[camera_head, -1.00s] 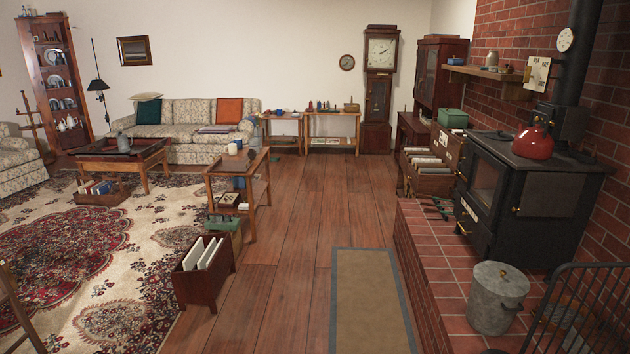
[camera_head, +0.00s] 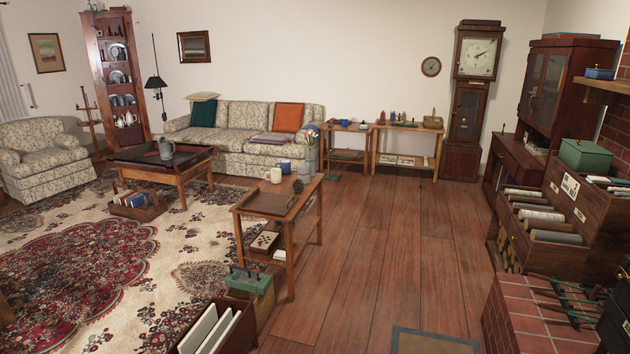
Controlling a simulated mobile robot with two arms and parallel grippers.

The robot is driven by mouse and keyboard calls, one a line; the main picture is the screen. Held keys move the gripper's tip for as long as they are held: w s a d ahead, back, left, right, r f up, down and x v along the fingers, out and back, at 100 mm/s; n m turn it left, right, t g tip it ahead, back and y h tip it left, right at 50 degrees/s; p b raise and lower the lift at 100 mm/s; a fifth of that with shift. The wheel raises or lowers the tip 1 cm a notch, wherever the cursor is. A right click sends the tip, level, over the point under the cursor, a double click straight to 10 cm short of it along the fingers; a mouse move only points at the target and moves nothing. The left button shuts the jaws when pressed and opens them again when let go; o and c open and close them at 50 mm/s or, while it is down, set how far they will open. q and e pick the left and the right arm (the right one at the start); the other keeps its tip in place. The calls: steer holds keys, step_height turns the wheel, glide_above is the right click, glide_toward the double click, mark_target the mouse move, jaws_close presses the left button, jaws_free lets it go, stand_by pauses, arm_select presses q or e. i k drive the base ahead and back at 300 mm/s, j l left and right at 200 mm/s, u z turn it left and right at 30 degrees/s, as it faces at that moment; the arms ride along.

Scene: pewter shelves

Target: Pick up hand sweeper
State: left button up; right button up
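I cannot pick out a hand sweeper with certainty in the head view. A small teal item (camera_head: 331,176) lies low by the left side table at the back wall, too small to name. Dark green metal rods (camera_head: 568,303) lie on the brick hearth at the lower right; I cannot tell what they are. Neither of my grippers is in view.
The wooden floor (camera_head: 385,250) is open through the middle. A two-tier wooden table (camera_head: 268,205), a green box (camera_head: 250,285) and a crate of white boards (camera_head: 235,335) stand at left. The brick hearth (camera_head: 515,325) and a roll-filled wooden rack (camera_head: 590,215) edge the right.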

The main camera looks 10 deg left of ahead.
mark_target(238, 278)
steer(key=i+u, duration=0.1)
steer(key=i, duration=1.6)
steer(key=i+u, duration=0.3)
steer(key=i, duration=0.15)
steer(key=i+u, duration=0.3)
steer(key=i+l, duration=0.05)
steer(key=i, duration=0.05)
